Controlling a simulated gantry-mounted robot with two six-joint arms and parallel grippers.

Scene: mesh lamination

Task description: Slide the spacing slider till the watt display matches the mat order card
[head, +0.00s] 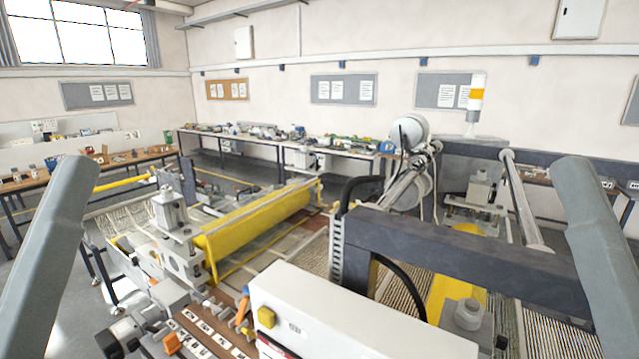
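A brown panel (207,327) with a row of small white labels lies at the bottom, left of a white machine housing (365,312). An orange block (172,344) sits at the panel's lower left, and an orange handle-like part (242,307) is at its upper right. I cannot tell whether either is the spacing slider. The housing's front carries a yellow knob and a small unreadable label; its lower part is cut off. No watt display or mat order card can be made out. My grey arm links show at both side edges; both grippers are outside the picture.
A long yellow roller guard (258,220) stands behind the panel. A dark crossbeam (450,255) with a black cable spans the right side. A grey motor (120,338) stands at the lower left. Benches with small items line the back wall.

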